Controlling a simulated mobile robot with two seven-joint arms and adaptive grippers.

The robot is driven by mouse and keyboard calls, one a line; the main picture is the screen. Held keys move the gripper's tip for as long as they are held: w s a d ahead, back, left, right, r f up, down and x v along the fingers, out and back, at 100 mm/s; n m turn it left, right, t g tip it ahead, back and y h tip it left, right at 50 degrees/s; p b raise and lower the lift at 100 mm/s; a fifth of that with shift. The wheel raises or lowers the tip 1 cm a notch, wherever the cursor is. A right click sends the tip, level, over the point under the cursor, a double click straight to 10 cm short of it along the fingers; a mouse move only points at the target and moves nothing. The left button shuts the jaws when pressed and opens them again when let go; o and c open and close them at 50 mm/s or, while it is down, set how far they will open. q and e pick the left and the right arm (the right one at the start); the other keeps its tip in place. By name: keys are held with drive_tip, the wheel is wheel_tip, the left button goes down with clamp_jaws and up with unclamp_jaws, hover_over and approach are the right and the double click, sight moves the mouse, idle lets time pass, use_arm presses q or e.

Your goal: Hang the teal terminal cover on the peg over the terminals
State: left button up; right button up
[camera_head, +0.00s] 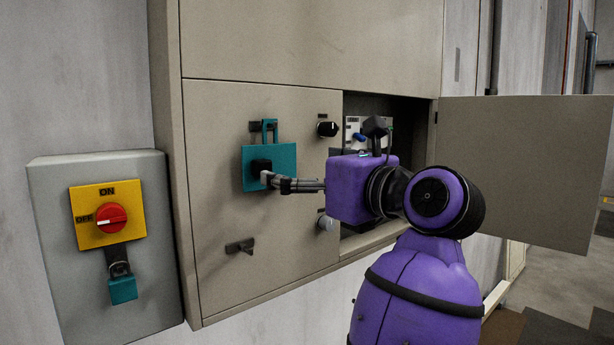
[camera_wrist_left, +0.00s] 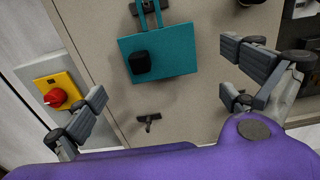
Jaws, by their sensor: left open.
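The teal terminal cover (camera_head: 283,166) is a flat square plate with a loop at its top and a black block on its face. It hangs by the loop from a dark peg (camera_head: 254,127) on the beige cabinet front; the wrist view also shows the cover (camera_wrist_left: 178,57). My left gripper (camera_head: 268,181) is in front of the cover near the black block. In the wrist view its fingers (camera_wrist_left: 168,85) are wide apart and empty. The terminals (camera_head: 354,127) appear partly in the open compartment, mostly hidden behind my purple wrist. My right gripper is not in view.
A cabinet door (camera_head: 525,165) stands open at the right. A second, empty peg (camera_head: 240,246) sits below the cover. Black knob (camera_head: 327,129) is right of it.

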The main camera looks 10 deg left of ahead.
sight(277, 166)
use_arm(q)
drive_tip(key=p+x, duration=0.1)
drive_tip(key=x, duration=0.5)
drive_tip(key=shift+a+r, duration=0.1)
drive_tip(key=shift+a, duration=0.05)
drive_tip(key=shift+w+a, duration=0.45)
drive_tip(key=shift+a, duration=0.05)
drive_tip(key=shift+s, duration=0.1)
drive_tip(key=c, duration=1.6)
clamp_jaws()
drive_tip(key=c, duration=0.7)
unclamp_jaws()
drive_tip(key=shift+d, duration=0.1)
clamp_jaws()
